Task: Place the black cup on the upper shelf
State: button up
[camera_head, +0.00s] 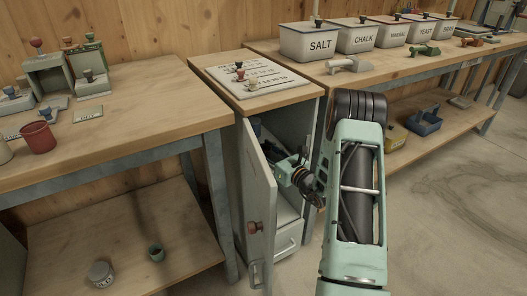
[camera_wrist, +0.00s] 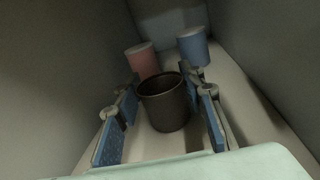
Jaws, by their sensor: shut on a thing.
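The black cup (camera_wrist: 165,102) is upright between the two blue-padded fingers of my gripper (camera_wrist: 163,110) in the wrist view. The fingers are closed on its sides, and I cannot tell whether its base touches the pale shelf surface (camera_wrist: 235,85) below. In the head view, my gripper (camera_head: 277,160) reaches into the narrow open cabinet (camera_head: 312,125), where the cup is hidden from sight. Which shelf level this is cannot be told.
A pink cup (camera_wrist: 141,58) and a blue cup (camera_wrist: 192,46) stand behind the black one, between close side walls. The cabinet door (camera_head: 257,195) is open at the left. Workbenches stand on both sides.

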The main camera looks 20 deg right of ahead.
jog(key=shift+r, duration=0.1)
jog(key=o, duration=1.2)
jog(key=shift+c, duration=0.2)
jog(key=shift+s+d, duration=0.15)
jog(key=shift+s, duration=0.15)
jog(key=p+v, duration=0.3)
jog(key=v, duration=0.8)
jog(key=shift+s+p, duration=0.25)
jog(key=shift+p, duration=0.05)
